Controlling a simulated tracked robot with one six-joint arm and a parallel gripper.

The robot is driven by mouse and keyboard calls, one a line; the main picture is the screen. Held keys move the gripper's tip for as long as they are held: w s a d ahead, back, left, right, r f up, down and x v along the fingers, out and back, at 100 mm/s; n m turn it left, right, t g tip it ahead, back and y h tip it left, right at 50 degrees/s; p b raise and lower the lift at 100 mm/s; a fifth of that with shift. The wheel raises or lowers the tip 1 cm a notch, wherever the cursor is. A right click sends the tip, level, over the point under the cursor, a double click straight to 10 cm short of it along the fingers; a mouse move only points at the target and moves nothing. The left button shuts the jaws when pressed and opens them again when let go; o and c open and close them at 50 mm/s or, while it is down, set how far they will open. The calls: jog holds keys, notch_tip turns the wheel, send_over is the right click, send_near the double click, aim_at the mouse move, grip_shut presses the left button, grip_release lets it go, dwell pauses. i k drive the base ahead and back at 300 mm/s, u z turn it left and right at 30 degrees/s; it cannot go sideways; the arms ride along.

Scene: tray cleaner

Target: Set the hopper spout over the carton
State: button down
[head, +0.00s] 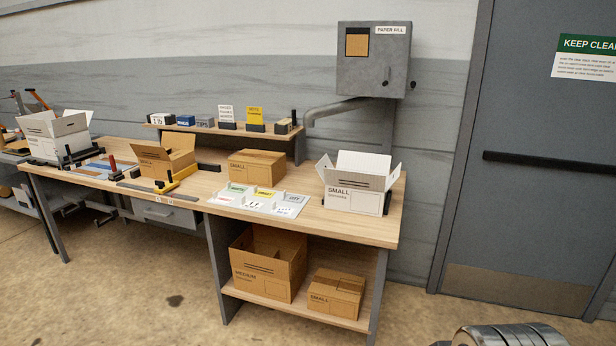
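The hopper is a grey metal box (372,75) labelled PAPER FILL, mounted on the wall above the right end of the bench. Its spout (345,108) is a grey pipe reaching left from under the box and bending down at its tip. The tip hangs near the right end of the small shelf, left of and above the white carton, not over it. The white carton (352,201), marked SMALL, stands open with flaps spread at the bench's right end. Several other cartons are in view. My gripper is not in view; a metallic part of mine shows at the bottom right.
The wooden bench (388,228) holds an open brown carton (163,160), a closed SMALL carton (257,166) and a white card tray (236,203). Two brown cartons sit on the lower shelf. A grey door (545,210) is right. Floor before the bench is clear.

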aim_at(309, 117)
jog(key=u, duration=0.15)
jog(key=i, duration=0.8)
jog(key=u, duration=0.45)
jog(key=i, duration=0.9)
jog(key=u, duration=0.55)
jog(key=i, duration=0.95)
jog(key=u, duration=0.6)
jog(key=i, duration=1)
jog(key=u, duration=0.25)
